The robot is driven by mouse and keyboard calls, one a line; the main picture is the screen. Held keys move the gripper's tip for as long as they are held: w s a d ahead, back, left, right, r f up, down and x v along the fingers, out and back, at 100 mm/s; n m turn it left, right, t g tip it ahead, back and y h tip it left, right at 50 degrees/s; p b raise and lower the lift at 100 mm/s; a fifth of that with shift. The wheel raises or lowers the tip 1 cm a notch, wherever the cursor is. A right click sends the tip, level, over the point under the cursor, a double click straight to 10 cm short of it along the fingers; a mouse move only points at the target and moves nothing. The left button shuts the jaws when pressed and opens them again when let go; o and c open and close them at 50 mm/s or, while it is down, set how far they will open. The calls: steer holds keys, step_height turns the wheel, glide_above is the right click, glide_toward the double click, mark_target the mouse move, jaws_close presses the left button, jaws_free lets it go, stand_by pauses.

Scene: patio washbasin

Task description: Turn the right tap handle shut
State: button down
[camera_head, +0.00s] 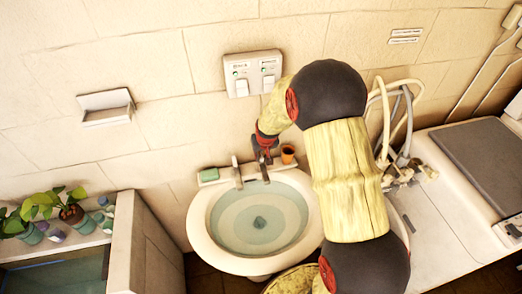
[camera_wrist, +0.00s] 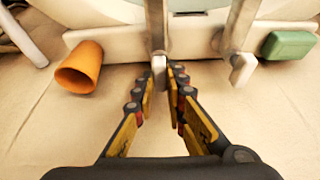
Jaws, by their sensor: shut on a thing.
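The right tap (camera_head: 263,172) stands at the back rim of the washbasin (camera_head: 200,222), a grey metal spout. Its small pale handle (camera_wrist: 158,68) shows between my fingertips in the wrist view, where left and right look swapped. My gripper (camera_wrist: 160,74) is shut on this handle; it comes from the wall side, and in the head view my gripper (camera_head: 264,146) partly covers the tap's top. The left tap (camera_head: 237,170) stands free beside it; its handle (camera_wrist: 242,70) is clear of my fingers in the wrist view.
A green soap bar (camera_head: 209,175) lies left of the taps and an orange cup (camera_head: 288,154) stands close on the right. Water fills the basin. Hoses (camera_head: 405,120) hang by the counter at right. A switch box (camera_head: 253,73) is on the wall above.

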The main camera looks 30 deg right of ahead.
steer(key=shift+w+m+h+b, duration=0.15)
steer(key=shift+m+h+b, duration=0.25)
steer(key=shift+m+b, duration=0.8)
steer(key=m+b, duration=0.1)
steer(key=b, duration=0.3)
steer(key=shift+f+h, duration=0.1)
steer(key=shift+h, duration=0.2)
steer(key=shift+m+g+b, duration=0.3)
steer(key=shift+m, duration=0.1)
steer(key=shift+s+b, duration=0.3)
steer(key=shift+b, duration=0.15)
steer(key=c, duration=1.6)
jaws_free()
steer(key=shift+d, duration=0.15)
steer(key=shift+a+r, duration=0.2)
steer(key=shift+r, duration=0.2)
steer(key=v, duration=1.1)
steer(key=shift+a, duration=0.1)
